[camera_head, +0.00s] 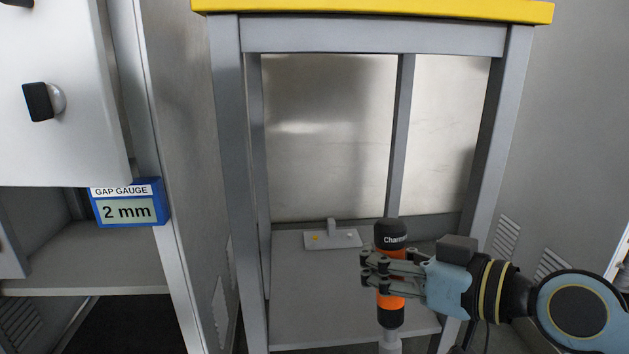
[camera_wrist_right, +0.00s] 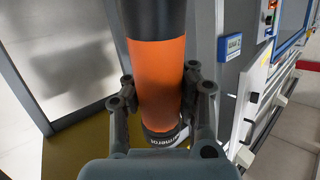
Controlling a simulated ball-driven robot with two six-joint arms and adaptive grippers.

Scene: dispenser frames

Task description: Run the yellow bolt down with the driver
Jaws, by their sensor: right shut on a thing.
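The driver (camera_head: 391,301) is an upright orange and black cylinder with a grey lower end in the head view. My right gripper (camera_head: 372,271) is shut around its orange middle. In the right wrist view the driver (camera_wrist_right: 162,75) stands between the two fingers of my right gripper (camera_wrist_right: 160,92). My left gripper is not in view.
The plate lies on a grey shelf (camera_head: 300,325) inside a frame with grey posts (camera_head: 228,150) and a yellow top (camera_head: 375,10). A blue gauge box marked 2 mm (camera_head: 129,203) stands at the left by an open cabinet door (camera_head: 65,135). A post (camera_head: 400,140) rises behind the driver.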

